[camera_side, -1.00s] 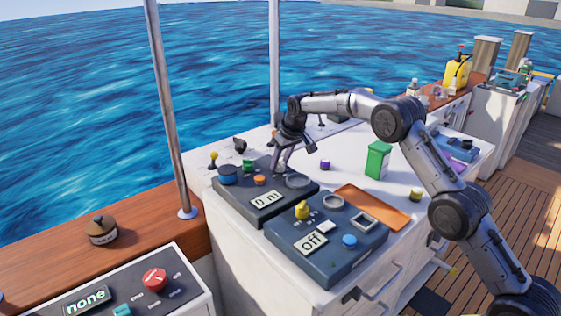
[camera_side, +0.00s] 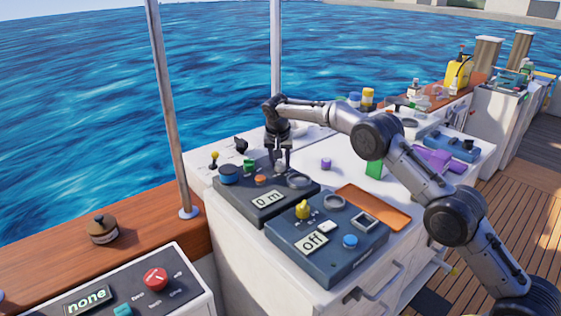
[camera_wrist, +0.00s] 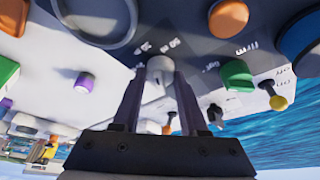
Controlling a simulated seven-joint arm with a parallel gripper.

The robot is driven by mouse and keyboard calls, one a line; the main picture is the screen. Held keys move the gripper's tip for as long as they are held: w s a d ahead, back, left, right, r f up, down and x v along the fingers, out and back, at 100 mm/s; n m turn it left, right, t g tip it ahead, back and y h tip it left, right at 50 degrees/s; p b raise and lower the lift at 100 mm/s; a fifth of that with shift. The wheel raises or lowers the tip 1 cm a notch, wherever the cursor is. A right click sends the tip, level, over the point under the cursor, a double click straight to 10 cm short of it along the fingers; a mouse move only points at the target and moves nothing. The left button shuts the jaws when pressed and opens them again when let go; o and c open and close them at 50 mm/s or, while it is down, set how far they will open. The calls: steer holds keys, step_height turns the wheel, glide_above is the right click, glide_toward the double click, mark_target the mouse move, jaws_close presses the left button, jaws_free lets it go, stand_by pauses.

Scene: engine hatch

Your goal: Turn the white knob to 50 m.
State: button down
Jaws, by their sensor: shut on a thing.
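The white knob (camera_wrist: 157,72) sits between my fingertips in the wrist view, with small printed marks on the panel beside it. My gripper (camera_side: 281,167) points down over the back of the dark grey panel box (camera_side: 290,210) and is shut on the white knob; it also shows in the wrist view (camera_wrist: 158,80). In the side view the fingers mostly hide the knob. The display (camera_side: 268,199) on this box reads "0 m". The print around the knob is too small and turned to read surely.
An orange knob (camera_side: 260,180), a blue knob (camera_side: 229,174) and a grey ring (camera_side: 299,180) share the box. A green knob (camera_side: 249,164) and yellow-tipped lever (camera_side: 214,158) stand behind. A second box (camera_side: 290,253) with an "Off" display is in front.

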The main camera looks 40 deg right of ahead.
steer(key=shift+a+f+m+g, duration=0.1)
steer(key=shift+m+g, duration=0.5)
steer(key=shift+m, duration=1)
steer(key=shift+h, duration=0.3)
steer(key=shift+c, duration=2.2)
jaws_free()
steer(key=v, duration=0.7)
steer(key=shift+r, duration=0.25)
